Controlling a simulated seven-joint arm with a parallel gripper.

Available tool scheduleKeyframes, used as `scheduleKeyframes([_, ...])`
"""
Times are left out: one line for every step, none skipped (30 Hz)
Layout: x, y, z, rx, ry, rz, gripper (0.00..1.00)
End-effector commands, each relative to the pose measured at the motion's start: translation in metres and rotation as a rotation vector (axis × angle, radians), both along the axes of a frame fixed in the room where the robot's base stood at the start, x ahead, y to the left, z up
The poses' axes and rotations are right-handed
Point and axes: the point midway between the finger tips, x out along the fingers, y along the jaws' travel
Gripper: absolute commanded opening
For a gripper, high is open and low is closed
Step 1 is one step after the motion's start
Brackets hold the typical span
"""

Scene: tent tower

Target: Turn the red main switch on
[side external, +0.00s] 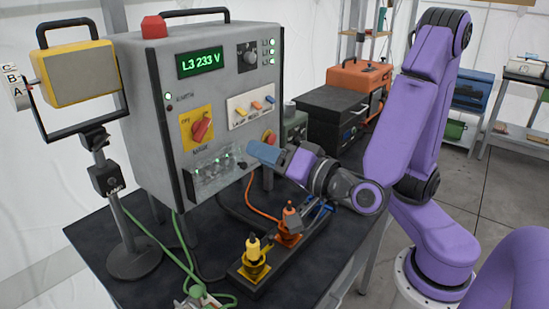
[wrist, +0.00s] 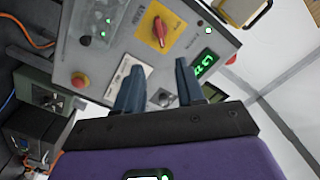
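The red main switch (side external: 202,127) is a rotary knob on a yellow plate, on the front of the grey control box (side external: 215,75). Its handle sits tilted, and "MAIN" is printed below it. In the wrist view the red switch (wrist: 160,30) shows at the top, beyond my fingertips. My gripper (side external: 258,152) is in front of the box's lower right part, to the right of the switch and apart from it. In the wrist view my gripper's two blue fingers (wrist: 158,75) stand apart with nothing between them.
A red mushroom button (side external: 268,137) and a row of rocker switches (side external: 251,107) are near my gripper. A clear-covered green-lit panel (side external: 213,168) is below the switch. Yellow and orange connectors (side external: 254,262) stand on the table. A lamp (side external: 78,72) stands left of the box.

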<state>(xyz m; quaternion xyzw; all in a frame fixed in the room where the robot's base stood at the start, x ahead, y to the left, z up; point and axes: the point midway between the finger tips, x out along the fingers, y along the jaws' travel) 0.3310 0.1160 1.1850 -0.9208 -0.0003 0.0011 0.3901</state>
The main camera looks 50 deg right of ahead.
Motion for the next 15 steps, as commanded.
scheduleKeyframes([-0.005,0.000,0.000,0.000,-0.001,0.002,0.38])
scheduleKeyframes([-0.007,0.000,0.000,0.000,-0.001,0.001,0.38])
scheduleKeyframes([-0.009,0.000,0.000,0.000,-0.001,0.001,0.38])
scheduleKeyframes([-0.011,0.000,0.000,0.000,-0.001,0.001,0.38])
scheduleKeyframes([-0.012,0.000,0.000,0.000,0.000,0.001,0.38])
scheduleKeyframes([-0.014,0.000,0.000,0.000,0.001,0.001,0.38])
scheduleKeyframes([-0.015,0.000,0.000,0.000,0.001,0.001,0.38])
scheduleKeyframes([-0.016,0.000,0.000,0.000,0.000,0.000,0.38])
scheduleKeyframes([-0.017,0.000,0.000,-0.001,-0.001,0.001,0.38])
scheduleKeyframes([-0.017,0.000,0.000,-0.001,-0.001,0.001,0.38])
scheduleKeyframes([-0.017,0.000,0.000,0.000,-0.001,0.001,0.38])
scheduleKeyframes([-0.018,0.000,0.000,0.000,0.000,0.000,0.38])
scheduleKeyframes([-0.018,0.000,0.000,-0.001,0.000,0.000,0.38])
scheduleKeyframes([-0.018,0.000,0.000,0.000,0.000,0.000,0.38])
scheduleKeyframes([-0.018,0.000,0.000,0.000,-0.001,-0.001,0.38])
